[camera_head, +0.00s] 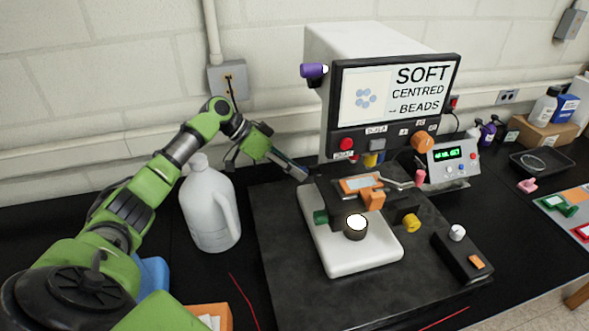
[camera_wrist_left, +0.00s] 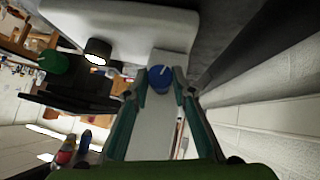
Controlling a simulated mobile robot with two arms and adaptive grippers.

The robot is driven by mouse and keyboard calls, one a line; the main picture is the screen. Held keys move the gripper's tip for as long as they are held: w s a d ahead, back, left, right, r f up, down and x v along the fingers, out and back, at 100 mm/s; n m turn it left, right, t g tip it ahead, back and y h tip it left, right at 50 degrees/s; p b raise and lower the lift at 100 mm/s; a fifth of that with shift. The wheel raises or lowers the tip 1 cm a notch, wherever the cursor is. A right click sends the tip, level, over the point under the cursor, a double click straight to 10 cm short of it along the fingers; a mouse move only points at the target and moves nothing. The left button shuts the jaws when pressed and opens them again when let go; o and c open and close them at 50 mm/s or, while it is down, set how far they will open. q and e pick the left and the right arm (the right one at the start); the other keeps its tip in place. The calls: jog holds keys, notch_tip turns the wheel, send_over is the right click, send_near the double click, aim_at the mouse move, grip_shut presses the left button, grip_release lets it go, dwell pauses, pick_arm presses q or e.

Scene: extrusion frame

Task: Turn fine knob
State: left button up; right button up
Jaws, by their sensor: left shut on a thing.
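A microscope-like instrument with a white base (camera_head: 385,253) and a dark stage stands on the black bench. In the left wrist view, a blue knob (camera_wrist_left: 159,79) with a pale pointer line sits between the two fingers of my left gripper (camera_wrist_left: 162,86). The fingers are shut on its sides. In the head view, my left gripper (camera_head: 304,172) reaches behind the instrument, and I cannot make out the blue knob there. My right gripper is not in view.
A white jug (camera_head: 209,207) stands close beside my left arm. A monitor (camera_head: 392,100) reading "SOFT CENTRED BEADS" rises behind the instrument. A yellow knob (camera_head: 411,222) is on its right side. A small control box (camera_head: 463,252) and a black tray (camera_head: 545,161) lie further right.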

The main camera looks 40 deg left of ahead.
pick_arm(q)
jog(key=shift+s+d+m+t+y+b, duration=0.1)
jog(key=shift+d+m+t+y+b, duration=0.05)
jog(key=shift+m+t+y+b, duration=0.65)
jog(key=shift+s+d+m+t+y+b, duration=0.15)
jog(key=shift+m+t+y+b, duration=0.4)
jog(key=shift+t+y+b, duration=0.45)
jog(key=shift+s+d+m+t+y+b, duration=0.1)
jog(key=shift+d+m+t+y+b, duration=0.05)
jog(key=shift+m+t+y+b, duration=0.6)
jog(key=shift+y, duration=0.25)
jog(key=o, duration=1.1)
